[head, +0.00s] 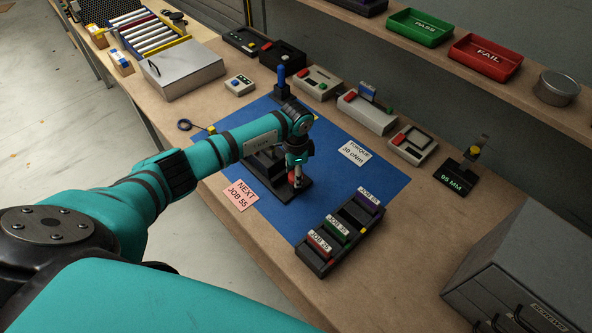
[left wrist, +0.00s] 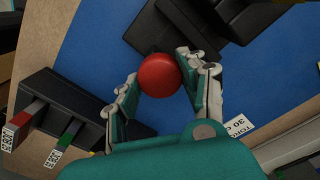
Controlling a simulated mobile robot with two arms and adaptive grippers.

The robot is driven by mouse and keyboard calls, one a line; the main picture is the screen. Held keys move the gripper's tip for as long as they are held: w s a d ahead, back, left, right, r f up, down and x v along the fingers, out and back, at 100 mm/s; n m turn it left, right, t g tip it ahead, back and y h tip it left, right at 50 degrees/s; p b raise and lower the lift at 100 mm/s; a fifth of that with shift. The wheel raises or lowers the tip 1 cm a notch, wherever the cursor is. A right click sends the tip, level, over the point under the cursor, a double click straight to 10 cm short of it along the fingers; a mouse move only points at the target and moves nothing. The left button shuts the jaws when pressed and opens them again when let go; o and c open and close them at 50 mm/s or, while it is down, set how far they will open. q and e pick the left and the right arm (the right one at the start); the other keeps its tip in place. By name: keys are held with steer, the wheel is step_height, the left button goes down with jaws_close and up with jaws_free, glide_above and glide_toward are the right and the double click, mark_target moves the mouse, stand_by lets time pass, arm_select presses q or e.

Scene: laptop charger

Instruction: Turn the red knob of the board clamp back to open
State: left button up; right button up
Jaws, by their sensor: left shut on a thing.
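The black board clamp (head: 262,166) stands on the blue mat (head: 385,178). Its red knob (head: 297,183) shows just below my left gripper (head: 296,168) in the head view. In the left wrist view the round red knob (left wrist: 159,74) sits between the two fingertips of my left gripper (left wrist: 158,70), which is shut on it. My left forearm crosses over part of the clamp and hides it in the head view. The knob's turn angle cannot be read. My right gripper is in neither view.
A black rack (head: 345,235) with several JOB cartridges stands right of the clamp. A pink NEXT JOB 55 note (head: 241,194) and a white torque card (head: 355,153) lie nearby. A blue-handled tool (head: 281,80) stands behind the clamp. Grey drawers (head: 530,265) fill the right front.

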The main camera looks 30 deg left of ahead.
arm_select(q)
steer(key=shift+w+r+n+p, duration=0.1)
steer(key=shift+n+p, duration=0.25)
steer(key=shift+n, duration=0.55)
steer(key=o, duration=1.2)
steer(key=shift+r, duration=0.1)
step_height(320, 180, up, 12)
steer(key=shift+f, duration=0.15)
